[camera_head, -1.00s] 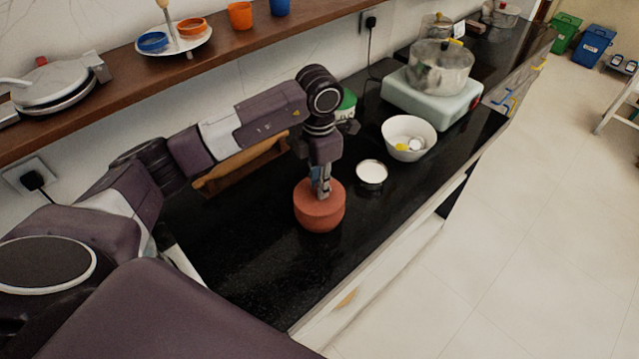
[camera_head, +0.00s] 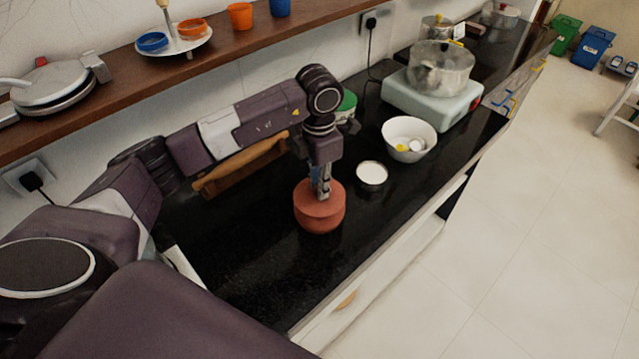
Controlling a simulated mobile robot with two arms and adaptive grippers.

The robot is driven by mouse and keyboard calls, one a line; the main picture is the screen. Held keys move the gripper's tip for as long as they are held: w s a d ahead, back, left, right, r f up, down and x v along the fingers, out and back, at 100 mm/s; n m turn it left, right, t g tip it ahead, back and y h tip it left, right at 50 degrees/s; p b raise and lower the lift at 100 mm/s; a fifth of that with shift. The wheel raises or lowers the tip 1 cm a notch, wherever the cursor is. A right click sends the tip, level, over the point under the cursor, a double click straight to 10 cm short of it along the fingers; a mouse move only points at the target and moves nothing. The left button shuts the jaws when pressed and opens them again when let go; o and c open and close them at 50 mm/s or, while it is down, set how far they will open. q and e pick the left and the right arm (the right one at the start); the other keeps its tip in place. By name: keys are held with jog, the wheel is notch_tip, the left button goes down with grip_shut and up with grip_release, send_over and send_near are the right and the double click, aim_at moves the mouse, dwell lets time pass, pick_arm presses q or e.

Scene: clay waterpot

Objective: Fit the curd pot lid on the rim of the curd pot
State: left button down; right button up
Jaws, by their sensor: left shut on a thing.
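The curd pot (camera_head: 319,223) is a round terracotta pot on the black counter, near its front edge. The terracotta curd pot lid (camera_head: 305,200) sits at the top of the pot, over its rim. A thin dark line shows between lid and pot; I cannot tell whether the lid is fully seated. My left gripper (camera_head: 322,192) points straight down from above and is shut on the lid's top, where its fingers hide the grip. My right gripper is not in view.
A small bowl of white stuff (camera_head: 371,174) stands just right of the pot. Behind are a white bowl (camera_head: 409,139), a stove (camera_head: 432,103) with a steel pot (camera_head: 440,68), and a wooden rolling pin (camera_head: 240,165). The counter (camera_head: 245,255) is clear front left.

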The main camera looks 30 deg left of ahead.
pick_arm(q)
jog(key=shift+f+b, duration=0.4)
dwell(0.4)
jog(key=c, duration=1.7)
grip_release()
jog(key=shift+o, duration=0.5)
jog(key=o, duration=0.4)
jog(key=shift+o, duration=0.2)
jog(key=shift+r, duration=0.1)
jog(key=shift+r+p, duration=1.8)
jog(key=shift+r, duration=1.3)
